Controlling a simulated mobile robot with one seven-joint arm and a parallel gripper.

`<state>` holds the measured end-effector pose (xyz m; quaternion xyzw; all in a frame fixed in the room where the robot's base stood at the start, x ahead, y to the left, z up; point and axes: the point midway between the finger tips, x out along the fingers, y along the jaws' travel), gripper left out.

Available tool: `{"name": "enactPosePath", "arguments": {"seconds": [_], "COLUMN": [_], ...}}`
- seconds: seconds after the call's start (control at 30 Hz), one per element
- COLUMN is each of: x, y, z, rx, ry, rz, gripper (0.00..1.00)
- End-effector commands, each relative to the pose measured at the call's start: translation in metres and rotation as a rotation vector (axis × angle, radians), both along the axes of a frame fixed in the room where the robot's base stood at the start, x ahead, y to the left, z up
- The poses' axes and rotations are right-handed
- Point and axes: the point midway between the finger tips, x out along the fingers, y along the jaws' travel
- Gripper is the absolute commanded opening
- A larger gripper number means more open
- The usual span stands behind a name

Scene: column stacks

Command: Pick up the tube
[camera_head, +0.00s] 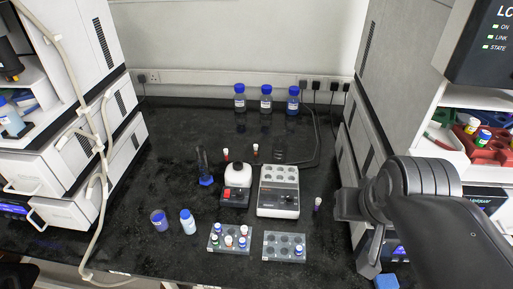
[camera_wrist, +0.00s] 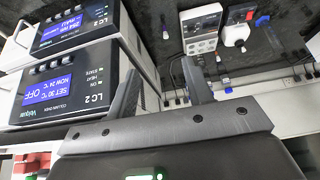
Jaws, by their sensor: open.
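A small upright tube with a purple cap (camera_head: 317,204) stands alone on the dark bench, right of the grey block. A small upright object left of that block in the wrist view (camera_wrist: 164,29) looks like the same tube. Two small red-capped tubes stand farther back, one on the left (camera_head: 226,154) and one on the right (camera_head: 255,151). I cannot tell which one the task means. My gripper (camera_wrist: 162,70) is open and empty, with its fingers apart. It is at the right side of the bench, away from the tubes.
Two vial racks, left (camera_head: 229,251) and right (camera_head: 270,252), stand at the front. The grey block (camera_head: 278,183) and a red-and-white device (camera_head: 236,187) are mid-bench. Blue-capped bottles (camera_head: 265,101) line the back. Instrument stacks (camera_head: 361,150) wall the right. Bench room is clear around the purple-capped tube.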

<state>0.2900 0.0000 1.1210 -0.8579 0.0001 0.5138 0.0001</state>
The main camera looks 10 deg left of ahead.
Motion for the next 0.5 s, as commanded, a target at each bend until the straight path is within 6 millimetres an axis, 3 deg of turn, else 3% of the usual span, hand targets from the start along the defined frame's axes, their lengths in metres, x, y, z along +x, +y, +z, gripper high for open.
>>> {"name": "enactPosePath", "arguments": {"seconds": [0.33,0.5], "x": [0.006,0.040], "y": [0.001,0.007], "z": [0.003,0.015], "rx": [0.000,0.004], "ry": [0.001,0.012], "rz": [0.004,0.018], "gripper": [0.43,0.43]}}
